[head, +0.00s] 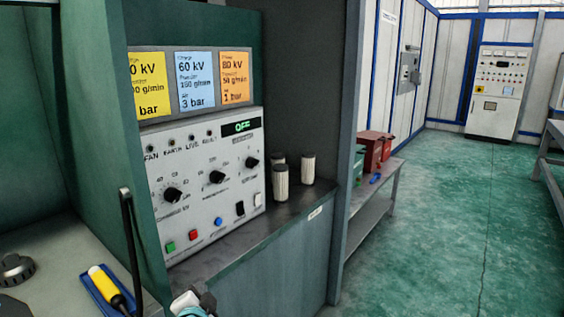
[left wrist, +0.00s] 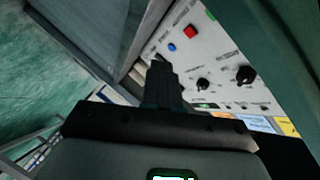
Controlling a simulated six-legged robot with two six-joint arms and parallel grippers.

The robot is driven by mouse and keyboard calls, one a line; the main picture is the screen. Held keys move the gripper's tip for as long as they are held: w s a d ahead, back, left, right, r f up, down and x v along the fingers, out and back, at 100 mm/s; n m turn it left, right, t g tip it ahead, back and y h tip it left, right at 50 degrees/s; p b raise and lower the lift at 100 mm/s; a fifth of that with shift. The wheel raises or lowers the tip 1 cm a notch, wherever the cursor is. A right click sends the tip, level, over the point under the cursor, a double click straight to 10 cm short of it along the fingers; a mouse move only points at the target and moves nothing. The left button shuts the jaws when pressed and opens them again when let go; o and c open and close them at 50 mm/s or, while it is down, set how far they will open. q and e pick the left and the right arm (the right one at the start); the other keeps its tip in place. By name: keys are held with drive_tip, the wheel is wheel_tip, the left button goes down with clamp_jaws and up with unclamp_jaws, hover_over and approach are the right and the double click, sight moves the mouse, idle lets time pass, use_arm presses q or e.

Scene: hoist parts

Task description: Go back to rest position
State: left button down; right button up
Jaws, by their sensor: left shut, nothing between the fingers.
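My left gripper (head: 196,302) shows at the bottom edge of the head view, in front of the counter below the control panel (head: 205,190). Its fingers are shut and hold nothing. In the left wrist view the dark closed fingers (left wrist: 163,85) point toward the same control panel (left wrist: 215,60), apart from it as far as I can tell. The panel has three knobs, small coloured buttons and a display reading OFF. Most of my left arm is out of the head view. My right gripper is in neither view.
Several pale cylinders (head: 281,182) stand on the counter (head: 240,238) right of the panel. A yellow-handled tool (head: 104,284) lies on a blue tray at lower left, near a dark upright bar (head: 130,240). Red and green boxes (head: 371,152) sit on a bench. Green floor (head: 440,220) is open at right.

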use_arm(q)
drive_tip(key=s+f+g+h+p, duration=0.1)
drive_tip(key=s+f+g+p, duration=0.2)
drive_tip(key=s+f, duration=0.35)
drive_tip(key=s+f+g+h+p, duration=0.1)
drive_tip(key=s+f+g+p, duration=0.25)
drive_tip(key=f, duration=0.55)
drive_tip(key=s+d+f+n+g+h, duration=0.1)
drive_tip(key=s+n, duration=0.3)
drive_tip(key=s, duration=0.4)
drive_tip(key=s+d+f+n+g+h+p, duration=0.1)
drive_tip(key=s+d+f+n+g+h, duration=0.1)
drive_tip(key=s, duration=0.6)
drive_tip(key=s+d+f+n+g+h, duration=0.1)
drive_tip(key=s+d+f+n+g, duration=0.2)
drive_tip(key=s, duration=0.5)
drive_tip(key=d+n+g, duration=0.1)
drive_tip(key=n+g, duration=0.1)
drive_tip(key=shift+f+n+h, duration=0.2)
drive_tip(key=shift+n+h, duration=0.1)
drive_tip(key=shift+n, duration=0.1)
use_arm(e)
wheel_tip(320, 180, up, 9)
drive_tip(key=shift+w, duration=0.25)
use_arm(q)
drive_tip(key=shift+d, duration=0.1)
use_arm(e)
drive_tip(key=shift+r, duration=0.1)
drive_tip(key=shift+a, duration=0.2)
